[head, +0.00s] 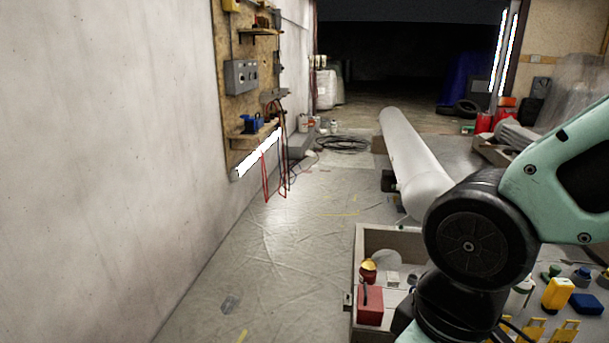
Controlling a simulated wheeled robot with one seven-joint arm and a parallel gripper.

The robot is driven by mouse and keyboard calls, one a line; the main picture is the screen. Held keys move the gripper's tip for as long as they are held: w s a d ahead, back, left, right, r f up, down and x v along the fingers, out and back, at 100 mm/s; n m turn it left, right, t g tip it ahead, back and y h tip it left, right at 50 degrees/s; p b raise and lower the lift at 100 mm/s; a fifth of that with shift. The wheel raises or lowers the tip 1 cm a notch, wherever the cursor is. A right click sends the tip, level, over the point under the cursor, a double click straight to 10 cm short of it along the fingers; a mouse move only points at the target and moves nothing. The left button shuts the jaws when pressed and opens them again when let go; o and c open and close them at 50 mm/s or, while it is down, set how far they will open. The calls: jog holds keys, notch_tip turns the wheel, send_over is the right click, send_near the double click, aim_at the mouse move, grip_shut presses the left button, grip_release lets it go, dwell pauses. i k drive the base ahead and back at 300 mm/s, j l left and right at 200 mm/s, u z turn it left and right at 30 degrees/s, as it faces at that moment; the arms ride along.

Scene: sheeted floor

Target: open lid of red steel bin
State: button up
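No bin with a clearly visible lid can be made out. A small red box (370,306) with a dark strip on it sits at the left end of a grey open-topped crate at the bottom right. Red containers (484,122) stand far back on the right, too small to tell what they are. I cannot tell whether any of these is the red steel bin. My teal and black arm crosses the right side and hides part of the crate. My gripper is not in view.
A tool board (250,90) hangs on the left wall, with red cables below. Sheeted floor (270,255) between wall and crate is mostly clear.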

aim_at(370, 297)
jog(key=i+j+u, duration=0.2)
jog(key=i+u, duration=0.5)
jog(key=i, duration=1)
jog(key=i+j+z, duration=0.1)
jog(key=i+z, duration=0.3)
jog(key=i+j+z, duration=0.25)
jog(key=i+z, duration=0.2)
jog(key=i+j+z, duration=0.15)
jog(key=z, duration=0.2)
jog(key=i+j+z, duration=0.3)
jog(key=j+z, duration=0.1)
jog(key=z, duration=0.25)
jog(key=i+j+z, duration=0.25)
jog(key=j+z, duration=0.55)
jog(key=j, duration=0.5)
jog(key=z, duration=1.2)
jog(key=i+j, duration=0.05)
